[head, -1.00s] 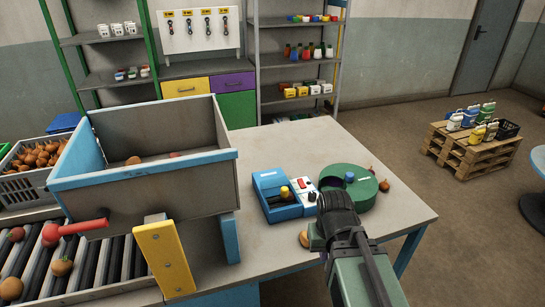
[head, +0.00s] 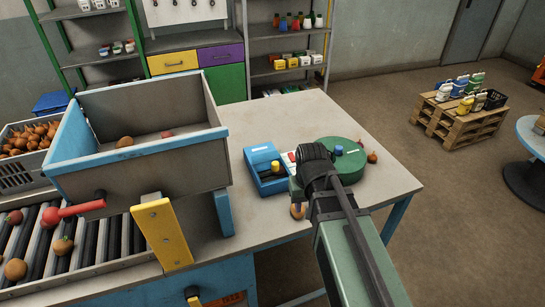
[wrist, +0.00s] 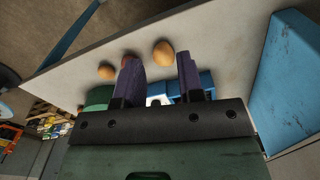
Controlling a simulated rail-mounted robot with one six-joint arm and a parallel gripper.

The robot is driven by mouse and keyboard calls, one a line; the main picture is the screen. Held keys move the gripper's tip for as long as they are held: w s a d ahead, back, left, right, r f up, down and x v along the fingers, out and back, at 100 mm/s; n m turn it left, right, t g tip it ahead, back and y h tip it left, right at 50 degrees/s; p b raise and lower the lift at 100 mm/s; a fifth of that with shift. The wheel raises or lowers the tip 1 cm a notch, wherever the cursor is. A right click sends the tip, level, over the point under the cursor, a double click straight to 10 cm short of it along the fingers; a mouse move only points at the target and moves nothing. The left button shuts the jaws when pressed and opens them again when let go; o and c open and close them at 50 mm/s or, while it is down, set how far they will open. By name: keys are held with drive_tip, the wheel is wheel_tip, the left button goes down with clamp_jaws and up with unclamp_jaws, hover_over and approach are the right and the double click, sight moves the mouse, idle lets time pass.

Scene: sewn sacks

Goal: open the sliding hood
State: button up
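My wrist covers part of the white end and the green case's left side. In the wrist view my gripper (wrist: 157,60) has its two purple fingers apart with nothing held. The blue box (wrist: 206,82) shows partly behind the fingers, and the green case (wrist: 97,97) shows at left. Contact cannot be seen.
Onions lie on the bench, one (wrist: 163,53) near the fingertips in the wrist view. A large blue-edged grey bin (head: 150,165) stands at left, with a yellow lever plate (head: 162,235) in front. The bench (head: 300,118) is clear behind the boxes.

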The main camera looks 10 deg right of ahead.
drive_tip(key=o, duration=0.3)
drive_tip(key=w+a+r+p, duration=0.1)
drive_tip(key=w+r, duration=0.1)
drive_tip(key=w, duration=0.3)
drive_tip(key=w+a+r+n+p, duration=0.1)
drive_tip(key=w+a+r, duration=0.1)
drive_tip(key=w, duration=0.4)
drive_tip(key=w+a+r+n+p, duration=0.1)
drive_tip(key=w+r, duration=0.1)
drive_tip(key=w, duration=0.4)
drive_tip(key=shift+w+a+p, duration=0.25)
drive_tip(key=shift+a+p, duration=0.1)
drive_tip(key=shift+p, duration=0.05)
drive_tip(key=n, duration=0.3)
approach(275, 162)
drive_tip(key=shift+s+b, duration=0.1)
drive_tip(key=shift+b, duration=0.35)
wheel_tip(275, 162, down, 11)
drive_tip(key=b, duration=1)
drive_tip(key=shift+b, duration=0.4)
drive_tip(key=shift+r, duration=0.15)
drive_tip(key=shift+r, duration=0.1)
drive_tip(key=shift+c, duration=0.2)
clamp_jaws()
